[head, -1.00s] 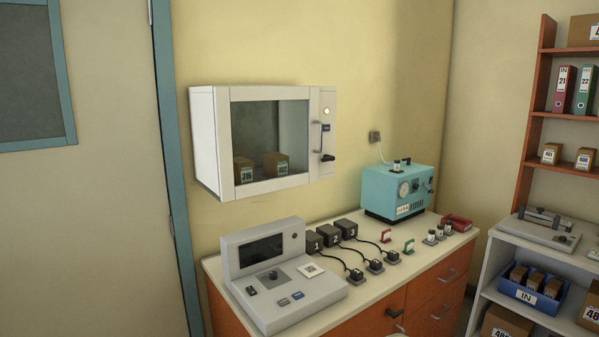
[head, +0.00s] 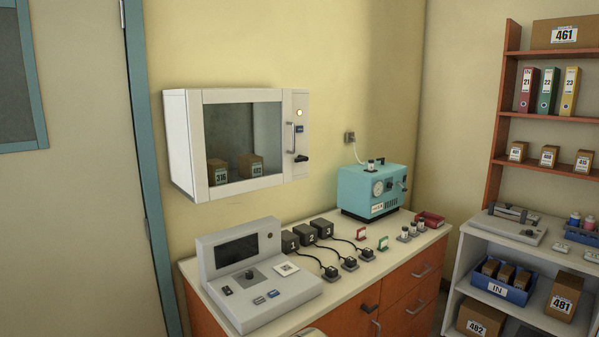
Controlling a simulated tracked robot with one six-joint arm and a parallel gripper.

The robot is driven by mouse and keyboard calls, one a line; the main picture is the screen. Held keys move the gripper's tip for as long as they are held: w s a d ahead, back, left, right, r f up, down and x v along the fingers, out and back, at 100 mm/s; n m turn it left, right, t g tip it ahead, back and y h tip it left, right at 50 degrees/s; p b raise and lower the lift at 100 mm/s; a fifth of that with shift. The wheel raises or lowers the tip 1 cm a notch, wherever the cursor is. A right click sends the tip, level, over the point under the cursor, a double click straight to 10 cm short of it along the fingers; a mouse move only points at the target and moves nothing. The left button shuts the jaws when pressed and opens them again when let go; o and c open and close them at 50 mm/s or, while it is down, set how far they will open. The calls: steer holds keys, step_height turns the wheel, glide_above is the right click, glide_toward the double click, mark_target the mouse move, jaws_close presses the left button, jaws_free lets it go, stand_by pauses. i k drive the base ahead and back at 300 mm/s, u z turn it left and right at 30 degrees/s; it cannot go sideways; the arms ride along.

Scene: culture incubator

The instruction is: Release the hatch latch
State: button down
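The white wall hatch (head: 193,140) hangs above the counter at centre left, with its glass door closed. Two labelled brown boxes, one marked 316 (head: 218,171), stand inside behind the glass. On the right side panel are a grey vertical handle (head: 291,137), a small black latch lever (head: 301,159) below it, a blue label and a lit round lamp (head: 299,112). The lever points roughly sideways to the right. My gripper is not in view.
Below the hatch, the white counter (head: 190,268) carries a grey console (head: 265,285), numbered black blocks with cables, and a teal machine (head: 352,190). A shelf unit (head: 510,85) stands right. A blue-framed door (head: 145,150) is left.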

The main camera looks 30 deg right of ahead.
mark_target(299, 159)
steer(key=z, duration=0.05)
steer(key=i, duration=1)
steer(key=u, duration=0.05)
